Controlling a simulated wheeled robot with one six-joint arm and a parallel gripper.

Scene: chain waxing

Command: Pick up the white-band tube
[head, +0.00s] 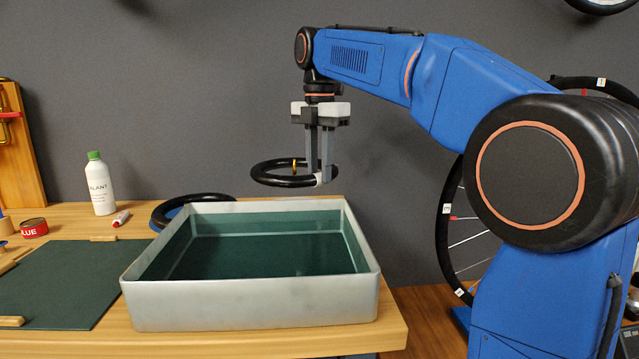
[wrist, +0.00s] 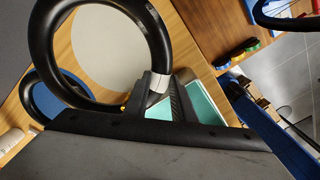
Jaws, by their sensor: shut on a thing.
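The white-band tube (head: 268,181) is a black ring with a white band and a small yellow valve. It hangs roughly level in the air above the back of the grey water tank (head: 250,309). My gripper (head: 320,178) points down and is shut on the tube at its white band, on the ring's right side. In the wrist view the tube (wrist: 42,40) fills the upper left. The white band (wrist: 158,84) shows at the fingers of my gripper (wrist: 162,98). The fingers partly hide the band.
Another black tube (head: 164,215) lies on a blue thing behind the tank, partly hidden. A sealant bottle (head: 101,190), small white-and-red tube (head: 121,218), red tin (head: 34,228) and green mat (head: 63,285) are at left. A wheel (head: 447,225) stands at right. Air around the held tube looks clear.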

